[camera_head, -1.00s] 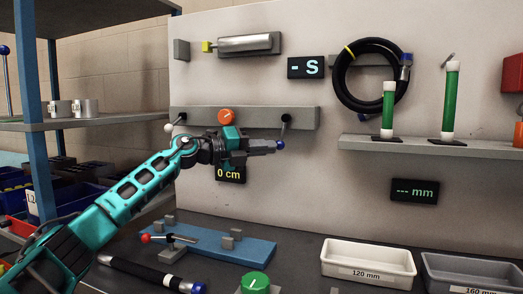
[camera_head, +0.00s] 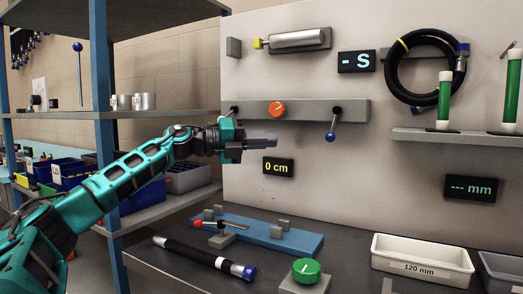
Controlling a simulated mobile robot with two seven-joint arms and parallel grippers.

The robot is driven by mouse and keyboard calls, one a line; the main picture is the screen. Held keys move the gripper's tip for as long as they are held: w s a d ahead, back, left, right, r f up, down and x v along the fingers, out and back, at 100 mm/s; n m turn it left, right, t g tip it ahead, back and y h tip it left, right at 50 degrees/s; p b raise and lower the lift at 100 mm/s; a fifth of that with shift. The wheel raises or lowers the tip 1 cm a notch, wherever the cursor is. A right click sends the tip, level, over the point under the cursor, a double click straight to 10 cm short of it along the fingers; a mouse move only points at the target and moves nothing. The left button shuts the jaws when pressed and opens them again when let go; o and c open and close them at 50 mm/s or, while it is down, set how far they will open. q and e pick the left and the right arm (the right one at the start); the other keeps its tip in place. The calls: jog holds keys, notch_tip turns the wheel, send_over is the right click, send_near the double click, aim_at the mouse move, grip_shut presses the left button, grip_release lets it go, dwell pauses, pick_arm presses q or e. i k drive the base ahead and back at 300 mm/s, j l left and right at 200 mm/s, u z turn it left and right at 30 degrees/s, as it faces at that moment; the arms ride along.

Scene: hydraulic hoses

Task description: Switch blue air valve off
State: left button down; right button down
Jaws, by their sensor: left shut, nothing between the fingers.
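The blue air valve has a short lever with a blue ball end (camera_head: 330,137). It hangs down, slightly left, from a black pivot (camera_head: 337,110) on the right part of the grey wall bar (camera_head: 358,109). My left gripper (camera_head: 274,140) is shut and empty, pointing right. In the picture its tip is left of the blue ball with a clear gap, below the orange knob (camera_head: 277,110). My right gripper is not in view.
A "0 cm" display (camera_head: 278,167) is below my gripper. A blue plate (camera_head: 282,239), a black hose (camera_head: 200,257) and a green knob (camera_head: 306,270) are on the bench. A white bin (camera_head: 421,273) stands right. Shelves with a blue post (camera_head: 101,60) are at left.

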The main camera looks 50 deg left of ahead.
aim_at(330, 136)
jog(key=k, duration=1)
